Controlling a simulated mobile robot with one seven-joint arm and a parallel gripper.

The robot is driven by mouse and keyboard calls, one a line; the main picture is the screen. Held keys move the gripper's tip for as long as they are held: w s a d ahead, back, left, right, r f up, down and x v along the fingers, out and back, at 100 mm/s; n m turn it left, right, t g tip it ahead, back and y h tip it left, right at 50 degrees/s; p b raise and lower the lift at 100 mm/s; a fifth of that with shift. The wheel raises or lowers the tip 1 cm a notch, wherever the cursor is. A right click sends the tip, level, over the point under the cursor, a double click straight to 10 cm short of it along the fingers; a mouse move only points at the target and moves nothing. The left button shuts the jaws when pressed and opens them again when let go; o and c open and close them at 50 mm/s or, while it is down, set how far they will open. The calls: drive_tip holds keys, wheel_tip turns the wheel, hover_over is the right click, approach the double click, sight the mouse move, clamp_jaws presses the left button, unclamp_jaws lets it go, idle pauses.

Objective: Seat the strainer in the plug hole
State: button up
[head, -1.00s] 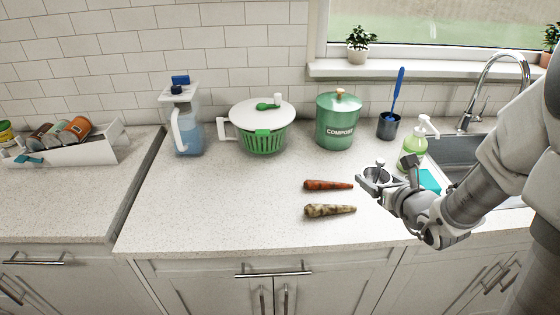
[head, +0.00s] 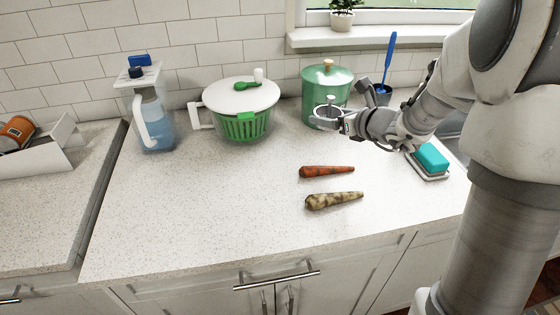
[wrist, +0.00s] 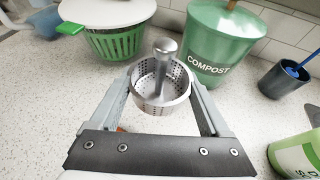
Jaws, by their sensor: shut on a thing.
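The metal strainer (head: 328,115) is a perforated round basket with a knob standing up in its middle. My gripper (head: 345,121) is shut on it and holds it above the counter, in front of the green compost bin. In the wrist view the strainer (wrist: 160,85) sits upright between the two fingers of my gripper (wrist: 160,97). The sink (head: 452,128) shows only as a sliver at the right, behind my arm. The plug hole is hidden from both views.
The compost bin (head: 325,92), salad spinner (head: 240,112) and water jug (head: 150,118) stand along the back. A teal sponge (head: 432,157) rests on a holder near the sink.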

drive_tip(key=shift+w+d+f+n+y+b, duration=0.1)
drive_tip(key=shift+w+f+n+y+b, duration=0.15)
drive_tip(key=shift+w+b, duration=0.3)
drive_tip(key=shift+w+f+n+y+b, duration=0.15)
drive_tip(key=shift+w+y+b, duration=0.15)
drive_tip(key=shift+w, duration=0.35)
drive_tip(key=shift+a+f, duration=0.2)
drive_tip(key=shift+a, duration=0.05)
drive_tip(key=b, duration=0.4)
hover_over(287, 167)
wheel_tip(287, 167, down, 6)
drive_tip(key=shift+f, duration=0.25)
drive_tip(key=shift+f+b, duration=0.65)
drive_tip(key=shift+f, duration=1.3)
drive_tip(key=shift+f, duration=0.15)
drive_tip(key=o, duration=0.9)
drive_tip(key=shift+o, duration=1.4)
